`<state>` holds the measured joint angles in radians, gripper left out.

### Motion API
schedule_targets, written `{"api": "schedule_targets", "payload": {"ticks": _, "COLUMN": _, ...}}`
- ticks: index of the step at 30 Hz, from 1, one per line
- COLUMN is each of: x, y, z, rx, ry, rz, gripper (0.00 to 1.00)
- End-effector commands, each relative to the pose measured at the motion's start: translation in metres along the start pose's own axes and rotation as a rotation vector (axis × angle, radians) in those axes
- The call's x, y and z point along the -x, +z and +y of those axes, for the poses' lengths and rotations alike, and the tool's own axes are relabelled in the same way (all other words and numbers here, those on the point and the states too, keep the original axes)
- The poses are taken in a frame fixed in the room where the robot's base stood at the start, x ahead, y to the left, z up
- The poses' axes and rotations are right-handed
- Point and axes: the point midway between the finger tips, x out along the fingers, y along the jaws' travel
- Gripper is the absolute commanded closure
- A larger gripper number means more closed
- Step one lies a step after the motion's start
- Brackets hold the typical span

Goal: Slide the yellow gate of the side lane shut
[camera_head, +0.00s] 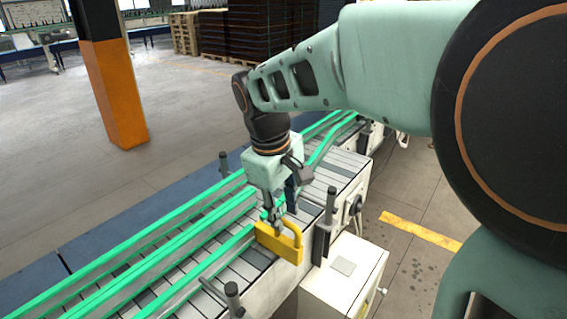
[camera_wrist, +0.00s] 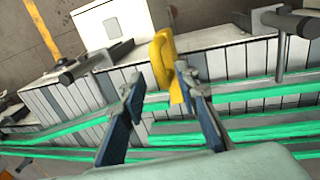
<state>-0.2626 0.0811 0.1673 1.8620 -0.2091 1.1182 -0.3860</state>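The yellow gate (camera_head: 279,244) is a flat plate with a raised loop handle, standing at the near side rail of the conveyor lane. It also shows in the wrist view (camera_wrist: 161,58), just beyond my fingertips and closer to the right finger. My gripper (camera_head: 273,222) points down right above the gate. In the wrist view, my gripper (camera_wrist: 157,82) has its two fingers well apart with nothing held between them. The right fingertip overlaps the gate's plate in that view; I cannot tell whether they touch. The lower part of the gate is partly hidden by the right finger.
Green guide rails (camera_head: 165,243) run along the slatted conveyor (camera_head: 255,258). Dark posts (camera_head: 331,205) with clamps stand along its near side. A white box (camera_head: 345,270) sits below the near edge. An orange and black pillar (camera_head: 115,95) stands beyond on open floor.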

Motion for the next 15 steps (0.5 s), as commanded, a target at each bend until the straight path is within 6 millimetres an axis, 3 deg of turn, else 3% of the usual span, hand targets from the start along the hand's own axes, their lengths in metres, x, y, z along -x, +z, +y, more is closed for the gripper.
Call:
{"api": "schedule_targets", "payload": {"ticks": 6, "x": -0.015, "y": 0.001, "z": 0.000, "rx": 0.000, "ry": 0.000, "rz": -0.002, "gripper": 0.71}}
{"api": "schedule_targets", "payload": {"ticks": 14, "x": -0.016, "y": 0.000, "z": 0.000, "rx": -0.001, "ry": 0.000, "rz": -0.001, "gripper": 0.71}}
{"api": "schedule_targets", "payload": {"ticks": 15, "x": -0.016, "y": 0.000, "z": 0.000, "rx": -0.001, "ry": 0.000, "rz": -0.001, "gripper": 0.76}}
